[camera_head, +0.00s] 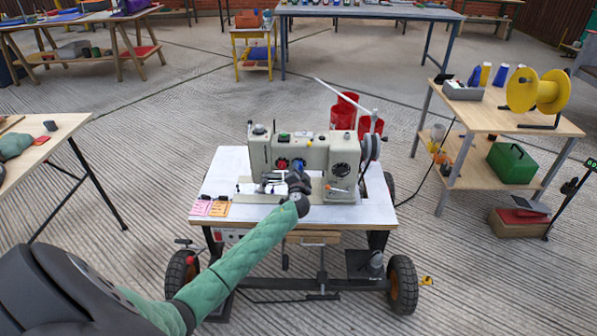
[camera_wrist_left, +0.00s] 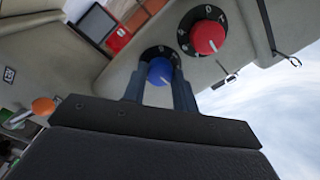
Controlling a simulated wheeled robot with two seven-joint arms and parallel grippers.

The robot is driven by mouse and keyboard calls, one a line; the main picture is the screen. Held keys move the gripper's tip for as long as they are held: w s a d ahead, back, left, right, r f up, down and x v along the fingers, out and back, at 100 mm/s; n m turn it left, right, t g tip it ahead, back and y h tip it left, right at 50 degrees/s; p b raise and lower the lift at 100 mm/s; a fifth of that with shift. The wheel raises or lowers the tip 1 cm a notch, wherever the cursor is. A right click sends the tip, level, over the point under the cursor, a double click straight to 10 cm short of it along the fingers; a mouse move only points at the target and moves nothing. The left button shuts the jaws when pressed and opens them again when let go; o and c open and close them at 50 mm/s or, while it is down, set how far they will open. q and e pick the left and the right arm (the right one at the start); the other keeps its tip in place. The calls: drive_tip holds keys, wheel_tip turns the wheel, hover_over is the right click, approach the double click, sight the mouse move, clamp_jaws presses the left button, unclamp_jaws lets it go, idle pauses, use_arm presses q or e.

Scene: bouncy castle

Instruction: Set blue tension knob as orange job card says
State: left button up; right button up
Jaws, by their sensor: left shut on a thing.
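The sewing machine (camera_head: 315,150) stands on a white-topped wheeled table. Its blue tension knob (camera_wrist_left: 160,71) shows in the left wrist view with a dark dial behind it and a pale pointer mark toward the picture's lower right. My left gripper (camera_wrist_left: 158,84) has its two fingers on either side of this knob and is shut on it. In the head view my left gripper (camera_head: 290,180) is in front of the machine. The orange job card (camera_head: 220,207) lies on the table's front left; its writing is too small to read. My right gripper is not in view.
A red knob (camera_wrist_left: 207,37) on a similar dial is close beside the blue one. A pink card (camera_head: 201,207) lies beside the orange card. Red spools (camera_head: 343,113) stand behind the machine. A side table (camera_head: 480,115) holds a yellow reel (camera_head: 536,91). Open floor surrounds the cart.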

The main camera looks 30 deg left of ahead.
use_arm(q)
drive_tip(key=m+p, duration=0.2)
drive_tip(key=m, duration=0.8)
drive_tip(key=shift+d+p, duration=0.1)
drive_tip(key=shift+p, duration=0.3)
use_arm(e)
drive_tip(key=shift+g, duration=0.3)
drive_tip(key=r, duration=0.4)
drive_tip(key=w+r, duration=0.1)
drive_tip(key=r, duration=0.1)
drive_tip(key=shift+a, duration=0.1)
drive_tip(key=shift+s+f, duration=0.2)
use_arm(q)
drive_tip(key=o, duration=1)
drive_tip(key=shift+f, duration=0.1)
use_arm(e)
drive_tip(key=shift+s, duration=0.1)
